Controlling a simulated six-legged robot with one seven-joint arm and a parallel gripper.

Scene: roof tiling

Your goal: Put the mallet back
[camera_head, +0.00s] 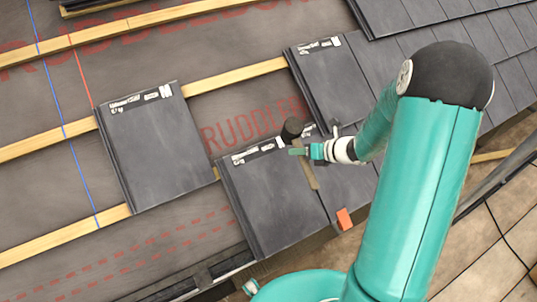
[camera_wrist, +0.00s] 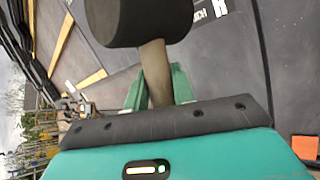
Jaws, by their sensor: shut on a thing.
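The mallet (camera_head: 292,130) has a black cylindrical head and a light wooden handle (camera_head: 309,172). My gripper (camera_head: 298,151) is shut on the handle just below the head. In the head view the mallet is in front of a dark roof tile (camera_head: 265,205); whether it touches the tile I cannot tell. In the wrist view the black mallet head (camera_wrist: 138,18) fills the top middle, and the green fingers of my gripper (camera_wrist: 158,88) sit on both sides of the handle (camera_wrist: 155,68). The lower handle is hidden there. I cannot make out a holder for the mallet.
A loose-looking dark tile (camera_head: 155,150) lies on the battens at left, and another tile (camera_head: 325,85) lies higher up. Laid tiles (camera_head: 410,60) cover the upper right. An orange block (camera_head: 344,218) is near the eave. Bare membrane (camera_head: 60,100) shows between wooden battens (camera_head: 235,78).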

